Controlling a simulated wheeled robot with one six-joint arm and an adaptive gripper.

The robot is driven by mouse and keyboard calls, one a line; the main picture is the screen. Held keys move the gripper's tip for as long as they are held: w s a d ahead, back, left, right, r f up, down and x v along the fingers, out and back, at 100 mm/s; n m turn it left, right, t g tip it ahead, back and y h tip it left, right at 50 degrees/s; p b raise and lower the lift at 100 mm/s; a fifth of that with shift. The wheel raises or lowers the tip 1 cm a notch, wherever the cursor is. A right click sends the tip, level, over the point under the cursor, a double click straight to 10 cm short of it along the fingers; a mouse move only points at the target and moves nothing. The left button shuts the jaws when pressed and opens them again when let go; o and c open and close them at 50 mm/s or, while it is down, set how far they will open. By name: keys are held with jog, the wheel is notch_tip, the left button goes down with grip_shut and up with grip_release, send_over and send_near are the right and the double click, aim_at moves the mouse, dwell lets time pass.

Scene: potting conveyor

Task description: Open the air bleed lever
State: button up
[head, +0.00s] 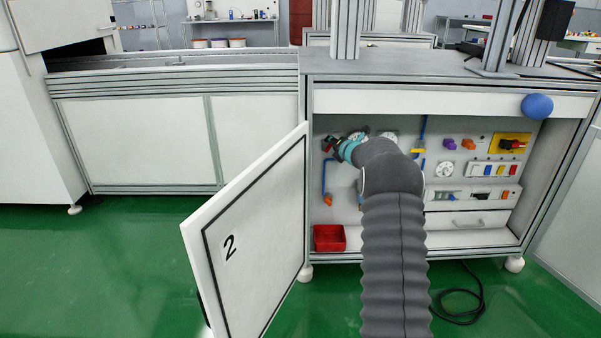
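My arm reaches into the open cabinet, and my gripper (331,145) is at the upper left of its back panel. A small red part shows right at the fingertips, and I cannot tell whether they touch it. The fingers are too small and dark to show whether they are open or shut. A blue air line (323,178) runs down from there to an orange fitting (328,200). A yellow fitting (418,150) sits on another blue line right of my arm. I cannot tell for certain which part is the air bleed lever. My arm hides the panel's middle.
The cabinet door (250,235), marked 2, stands open at the left. A red bin (329,238) is on the cabinet floor. A yellow plate with a red-black switch (511,143), dials and breakers fill the right. A blue ball (537,106) is on the upper front edge.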

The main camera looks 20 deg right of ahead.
jog(key=s+d+f+m+t+y+b, duration=0.25)
jog(key=s+m, duration=0.45)
jog(key=s, duration=0.7)
jog(key=s+a+r+n+g+y, duration=0.2)
jog(key=s+a+n, duration=0.1)
jog(key=a+n, duration=0.3)
jog(key=s+a+r+n+g+y+p, duration=0.1)
jog(key=s+a+r+n+g, duration=0.1)
jog(key=a+n, duration=0.4)
jog(key=s+a+r+n+g+y, duration=0.2)
jog(key=s+a+r+n, duration=0.2)
jog(key=a+n, duration=0.3)
jog(key=shift+s+a+r+y, duration=0.1)
jog(key=shift+s+a, duration=0.2)
jog(key=shift+a, duration=0.25)
jog(key=shift+s+a+f+y, duration=0.15)
jog(key=shift+s+a, duration=0.15)
jog(key=shift+a, duration=0.25)
jog(key=shift+s+a+r+y, duration=0.15)
jog(key=shift+s+a, duration=0.15)
jog(key=shift+a, duration=0.25)
jog(key=shift+s+a+n+g, duration=0.35)
jog(key=shift+s+a+n, duration=0.15)
jog(key=shift+n, duration=0.2)
jog(key=shift+r, duration=0.1)
